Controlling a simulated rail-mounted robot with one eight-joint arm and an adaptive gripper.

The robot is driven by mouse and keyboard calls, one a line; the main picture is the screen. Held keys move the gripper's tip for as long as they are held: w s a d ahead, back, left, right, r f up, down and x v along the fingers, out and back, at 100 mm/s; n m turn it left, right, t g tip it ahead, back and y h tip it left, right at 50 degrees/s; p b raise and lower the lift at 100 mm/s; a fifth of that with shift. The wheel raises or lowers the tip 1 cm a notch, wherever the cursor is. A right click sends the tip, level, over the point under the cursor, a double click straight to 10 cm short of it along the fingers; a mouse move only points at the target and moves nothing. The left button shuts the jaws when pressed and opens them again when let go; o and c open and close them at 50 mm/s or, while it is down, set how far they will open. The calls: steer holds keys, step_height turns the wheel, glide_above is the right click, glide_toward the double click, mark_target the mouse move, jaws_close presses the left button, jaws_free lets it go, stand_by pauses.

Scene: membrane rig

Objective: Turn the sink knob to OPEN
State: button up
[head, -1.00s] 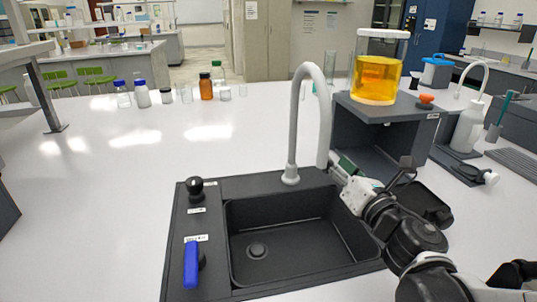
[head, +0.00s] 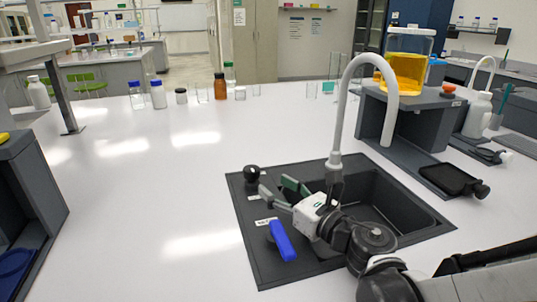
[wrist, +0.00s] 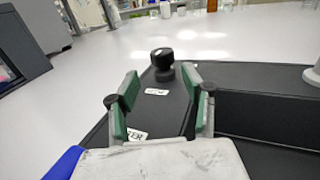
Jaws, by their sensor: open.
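The black round knob (head: 252,174) stands upright at the far left corner of the dark sink deck, with a small white label in front of it. In the wrist view the knob (wrist: 162,60) shows just beyond and between my fingertips. My gripper (head: 277,189) is open and empty over the left part of the sink, its fingers pointing toward the knob. In the wrist view my gripper (wrist: 160,84) has both green-padded fingers spread. Whether a finger touches the knob cannot be told. The label text is too small to read.
A blue lever (head: 281,241) stands at the deck's near left, close beside my gripper; a white label sits by it. The curved grey faucet (head: 337,120) rises behind my wrist. A grey stand (head: 440,115) with a yellow-liquid vessel (head: 405,72) is right.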

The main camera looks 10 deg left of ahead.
mark_target(252, 174)
steer(key=b+x, duration=0.2)
steer(key=x, duration=1.1)
steer(key=shift+w+a+b, duration=0.15)
steer(key=shift+w+b, duration=0.15)
steer(key=shift+b, duration=0.05)
steer(key=shift+c, duration=0.3)
steer(key=shift+f, duration=0.15)
jaws_close()
